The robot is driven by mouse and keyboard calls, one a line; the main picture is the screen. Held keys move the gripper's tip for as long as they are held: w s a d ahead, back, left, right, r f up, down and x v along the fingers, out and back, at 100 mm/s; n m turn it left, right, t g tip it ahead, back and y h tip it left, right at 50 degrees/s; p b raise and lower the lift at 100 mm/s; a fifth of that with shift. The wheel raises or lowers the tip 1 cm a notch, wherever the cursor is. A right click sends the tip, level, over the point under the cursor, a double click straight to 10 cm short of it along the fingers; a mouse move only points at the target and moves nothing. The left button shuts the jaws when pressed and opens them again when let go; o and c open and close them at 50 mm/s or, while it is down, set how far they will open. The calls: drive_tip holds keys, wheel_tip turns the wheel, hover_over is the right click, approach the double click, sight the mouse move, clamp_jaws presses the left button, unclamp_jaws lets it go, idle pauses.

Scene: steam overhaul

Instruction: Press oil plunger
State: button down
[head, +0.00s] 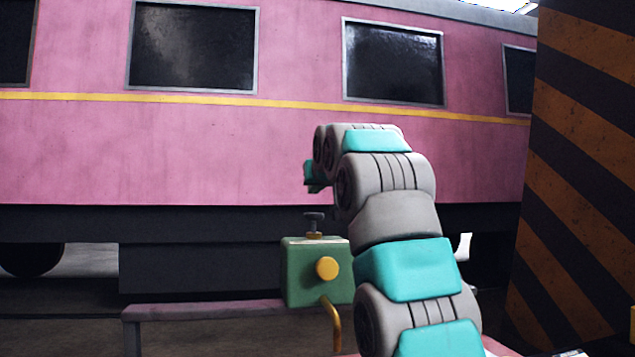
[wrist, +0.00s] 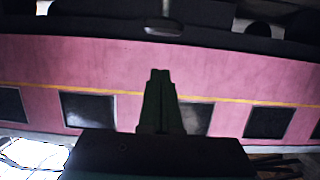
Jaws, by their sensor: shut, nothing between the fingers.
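The oiler is a green box (head: 303,272) with a round yellow knob (head: 327,268) on its front. The oil plunger (head: 314,217), a dark grey cap on a short stem with a brass collar, stands upright on top of the box. My gripper (head: 315,187) is above the plunger, with a visible gap between them, and is partly hidden behind my arm. In the wrist view my gripper (wrist: 160,73) is shut and empty. A small grey oval shape shows beyond the fingertips there; I cannot tell whether it is the plunger cap.
The oiler stands at the right end of a low pink bench (head: 215,310). A curved brass pipe (head: 332,325) comes off its lower front. A pink railway coach (head: 230,150) fills the background. A black-and-orange striped pillar (head: 580,180) stands at the right.

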sight(316, 217)
drive_tip(key=shift+f+b, duration=0.9)
drive_tip(key=shift+f, duration=0.8)
drive_tip(key=shift+f+b, duration=1.05)
drive_tip(key=shift+f, duration=0.5)
drive_tip(key=shift+r, duration=0.1)
drive_tip(key=shift+r+p, duration=0.45)
drive_tip(key=shift+r, duration=0.05)
wheel_tip(316, 217, up, 4)
drive_tip(key=p, duration=0.3)
drive_tip(key=shift+s, duration=0.1)
drive_tip(key=b+v, duration=0.2)
drive_tip(key=v, duration=0.7)
drive_tip(key=shift+s+f, duration=0.35)
drive_tip(key=shift+s, duration=0.05)
drive_tip(key=shift+r, duration=0.1)
